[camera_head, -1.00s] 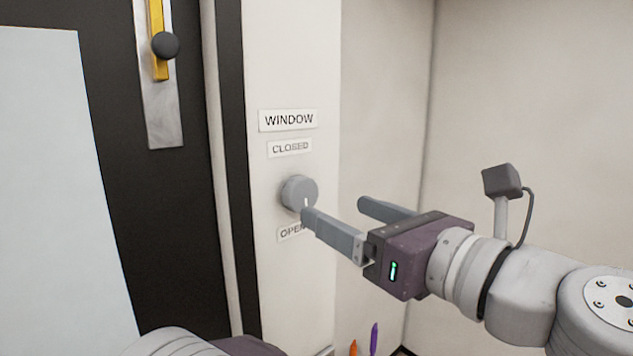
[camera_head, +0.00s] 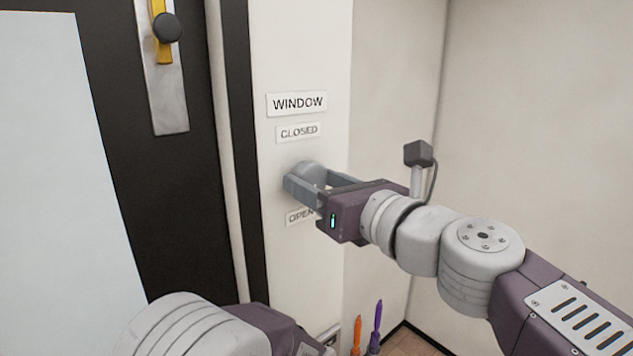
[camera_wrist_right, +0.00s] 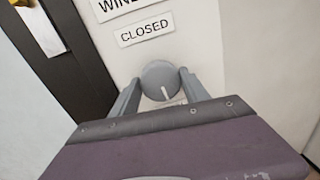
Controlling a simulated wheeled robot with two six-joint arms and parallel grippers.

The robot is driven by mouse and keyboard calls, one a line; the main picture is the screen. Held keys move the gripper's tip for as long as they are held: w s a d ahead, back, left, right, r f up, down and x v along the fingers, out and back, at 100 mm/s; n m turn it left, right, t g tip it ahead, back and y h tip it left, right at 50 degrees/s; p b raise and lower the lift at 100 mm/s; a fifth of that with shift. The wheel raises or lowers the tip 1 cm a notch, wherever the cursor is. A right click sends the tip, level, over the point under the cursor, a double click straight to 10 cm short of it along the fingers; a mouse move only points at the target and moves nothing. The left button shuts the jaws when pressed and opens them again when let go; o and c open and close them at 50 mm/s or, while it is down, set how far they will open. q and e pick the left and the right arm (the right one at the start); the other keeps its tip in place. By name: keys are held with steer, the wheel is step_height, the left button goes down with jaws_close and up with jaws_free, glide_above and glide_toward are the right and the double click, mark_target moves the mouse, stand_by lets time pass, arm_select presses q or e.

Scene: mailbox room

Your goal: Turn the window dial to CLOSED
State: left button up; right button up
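The window dial (camera_head: 311,172) is a round grey knob on the white wall panel, between the CLOSED label (camera_head: 298,132) above and the OPEN label (camera_head: 299,216) below. In the right wrist view the dial (camera_wrist_right: 159,78) has a white pointer mark facing down, toward OPEN. My right gripper (camera_head: 315,181) has its fingers on either side of the dial. In the right wrist view its fingers (camera_wrist_right: 159,86) look open around the knob, with a narrow gap at the left; contact at the right is unclear. My left arm shows at the bottom, its fingers out of view.
A WINDOW sign (camera_head: 297,103) is above the labels. A dark door panel with a metal plate and black knob (camera_head: 167,28) stands to the left, near a pale board (camera_head: 50,180). Orange (camera_head: 357,335) and purple (camera_head: 377,325) pen-like objects are low near the corner.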

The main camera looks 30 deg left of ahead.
steer(key=c, duration=0.3)
steer(key=shift+c, duration=0.2)
steer(key=shift+f, duration=0.1)
